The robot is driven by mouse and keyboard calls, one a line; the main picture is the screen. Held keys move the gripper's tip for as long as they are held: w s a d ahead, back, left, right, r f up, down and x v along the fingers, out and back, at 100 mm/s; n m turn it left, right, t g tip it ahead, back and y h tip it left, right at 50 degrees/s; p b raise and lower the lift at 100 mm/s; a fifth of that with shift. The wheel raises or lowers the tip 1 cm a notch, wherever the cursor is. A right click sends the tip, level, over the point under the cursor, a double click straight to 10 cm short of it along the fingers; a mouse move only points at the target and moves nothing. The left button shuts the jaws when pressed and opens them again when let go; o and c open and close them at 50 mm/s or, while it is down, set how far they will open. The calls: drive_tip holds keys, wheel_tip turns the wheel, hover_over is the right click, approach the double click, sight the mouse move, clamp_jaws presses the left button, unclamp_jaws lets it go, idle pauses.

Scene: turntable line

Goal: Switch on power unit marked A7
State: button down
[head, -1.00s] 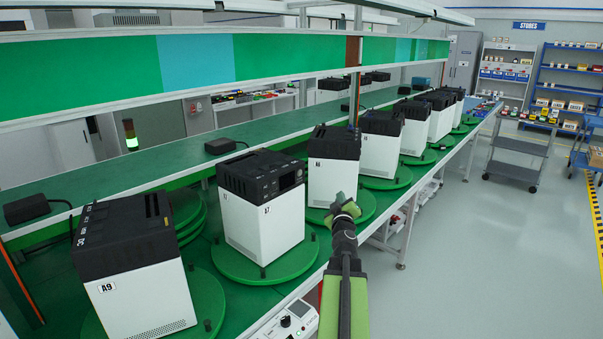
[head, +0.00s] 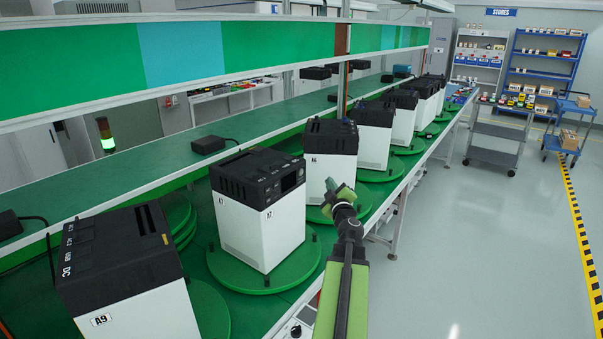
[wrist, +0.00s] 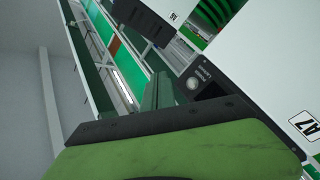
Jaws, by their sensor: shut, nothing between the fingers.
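The power unit marked A7 (head: 255,227) is a white box with a black top, upright on a green round turntable (head: 225,269). Its A7 label also shows in the wrist view (wrist: 306,124). There, a dark panel with a round silver control (wrist: 193,83) and small lettering lies just right of the fingers. Whether that control is on cannot be told. My gripper (head: 333,186) is shut and empty, to the right of A7 in the head view and in front of the unit marked A6. In the wrist view its closed fingers (wrist: 158,92) appear apart from the control.
The A9 unit (head: 140,312) stands at the near left on its own turntable. The A6 unit (head: 318,176) and several similar units continue along the green bench. A shelf beam (head: 180,52) runs above. The grey floor (head: 480,260) to the right is clear, with a trolley (head: 497,145) farther off.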

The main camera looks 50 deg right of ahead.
approach(304, 169)
drive_tip(key=shift+w+d, duration=0.35)
drive_tip(key=shift+d, duration=0.3)
drive_tip(key=shift+w+d, duration=0.35)
drive_tip(key=shift+d, duration=0.3)
drive_tip(key=shift+w+d, duration=0.4)
drive_tip(key=shift+d, duration=0.3)
idle(0.6)
drive_tip(key=shift+w, duration=0.45)
drive_tip(key=shift+w, duration=0.35)
idle(0.4)
drive_tip(key=shift+s+a, duration=0.1)
drive_tip(key=shift+s, duration=0.65)
drive_tip(key=shift+s, duration=0.1)
drive_tip(key=s, duration=0.5)
idle(0.3)
